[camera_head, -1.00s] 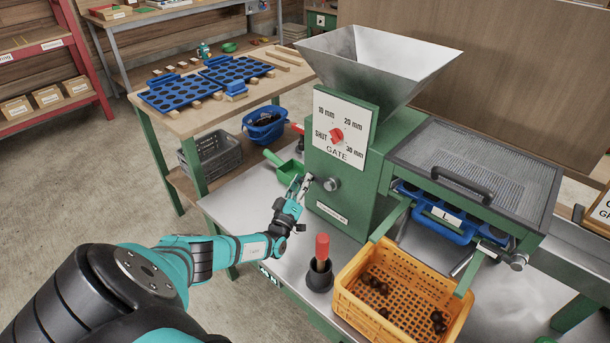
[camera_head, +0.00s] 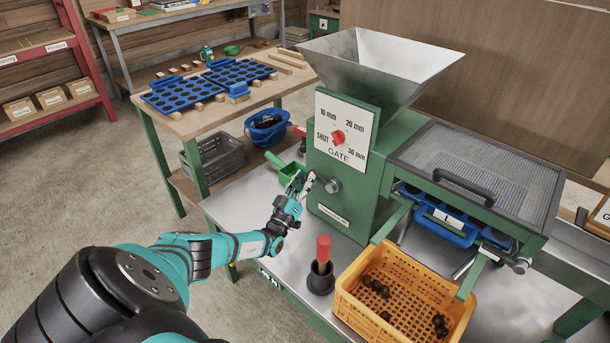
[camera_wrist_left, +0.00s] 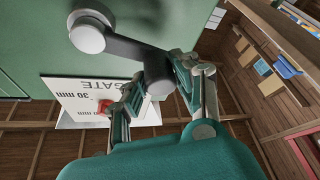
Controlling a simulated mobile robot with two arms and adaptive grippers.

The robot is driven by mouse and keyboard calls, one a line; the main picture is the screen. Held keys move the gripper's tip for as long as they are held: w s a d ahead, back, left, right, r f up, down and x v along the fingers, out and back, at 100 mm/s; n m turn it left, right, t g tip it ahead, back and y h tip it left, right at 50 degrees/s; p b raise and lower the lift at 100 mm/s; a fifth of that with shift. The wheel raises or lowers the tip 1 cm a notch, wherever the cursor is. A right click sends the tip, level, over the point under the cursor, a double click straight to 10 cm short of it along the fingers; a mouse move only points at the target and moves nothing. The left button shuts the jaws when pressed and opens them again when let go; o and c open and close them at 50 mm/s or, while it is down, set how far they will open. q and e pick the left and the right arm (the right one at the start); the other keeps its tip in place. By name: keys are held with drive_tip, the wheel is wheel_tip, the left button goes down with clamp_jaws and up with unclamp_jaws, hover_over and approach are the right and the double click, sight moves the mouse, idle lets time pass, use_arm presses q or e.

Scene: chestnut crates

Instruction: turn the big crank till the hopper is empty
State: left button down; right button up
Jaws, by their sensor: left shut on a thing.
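The big crank (camera_wrist_left: 125,47) is a dark arm on a round grey hub, on the side of the green machine (camera_head: 345,205); its hub (camera_head: 332,186) also shows in the head view. My left gripper (camera_head: 303,182) is shut on the crank's handle (camera_wrist_left: 158,78), with a finger on each side in the wrist view (camera_wrist_left: 156,88). The steel hopper (camera_head: 375,65) stands on top of the machine. Its visible inner wall is bare; its bottom is hidden. The red gate knob (camera_head: 338,137) sits on the white gate plate. My right gripper is not in view.
A yellow crate (camera_head: 352,308) with several chestnuts stands on the metal bench, beside a red-handled tool in a black cup (camera_head: 320,280). A green scoop (camera_head: 290,170) lies behind my gripper. A mesh-topped sorter (camera_head: 480,165) is at right. A wooden table with blue trays (camera_head: 180,95) is behind.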

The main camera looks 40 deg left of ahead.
use_arm(q)
drive_tip(key=c, duration=1)
unclamp_jaws()
drive_tip(key=shift+a+r, duration=0.1)
drive_tip(key=shift+r, duration=0.05)
drive_tip(key=shift+s+f, duration=0.2)
drive_tip(key=shift+s, duration=0.05)
drive_tip(key=v, duration=1.1)
drive_tip(key=shift+s, duration=0.25)
